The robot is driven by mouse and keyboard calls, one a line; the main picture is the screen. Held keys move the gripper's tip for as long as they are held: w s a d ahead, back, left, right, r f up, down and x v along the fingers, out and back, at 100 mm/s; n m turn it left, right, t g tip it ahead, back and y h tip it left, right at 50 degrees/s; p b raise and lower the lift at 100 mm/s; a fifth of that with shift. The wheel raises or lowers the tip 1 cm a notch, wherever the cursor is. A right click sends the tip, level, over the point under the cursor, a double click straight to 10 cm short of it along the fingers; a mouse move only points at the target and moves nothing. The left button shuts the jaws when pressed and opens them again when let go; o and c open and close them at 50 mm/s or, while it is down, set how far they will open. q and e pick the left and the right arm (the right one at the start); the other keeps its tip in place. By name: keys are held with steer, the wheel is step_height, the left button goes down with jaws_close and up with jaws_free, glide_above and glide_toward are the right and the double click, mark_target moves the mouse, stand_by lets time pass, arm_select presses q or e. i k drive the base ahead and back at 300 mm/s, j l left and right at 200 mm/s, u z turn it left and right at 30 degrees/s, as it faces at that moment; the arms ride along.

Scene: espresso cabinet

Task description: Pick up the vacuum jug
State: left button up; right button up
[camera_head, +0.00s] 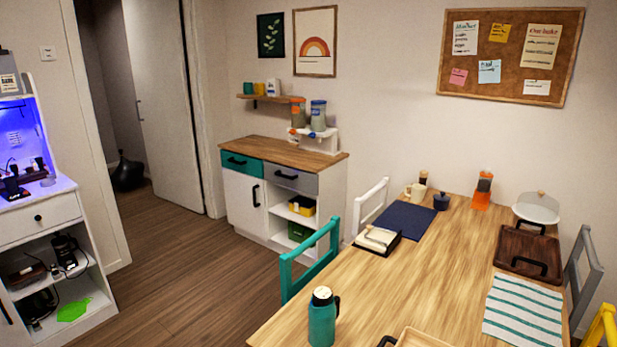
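A teal vacuum jug (322,322) with a pale top and a dark handle on its right side stands upright near the front left edge of the wooden table (400,290). Its lower end is cut close to the bottom of the picture. Nothing is touching it from above. Neither of my grippers shows in the head view, so their state cannot be seen.
A wooden tray (422,338) with a dark handle lies right of the jug. A teal chair (310,262) stands at the table's left side. A striped cloth (524,308), a dark brown tray (528,254) and a navy mat (404,220) lie farther back. Floor is free on the left.

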mark_target(321, 319)
steer(key=i+j+z, duration=0.55)
steer(key=j+z, duration=0.3)
steer(key=j, duration=0.15)
steer(key=i+j+z, duration=0.3)
steer(key=j, duration=0.15)
steer(key=k, duration=0.1)
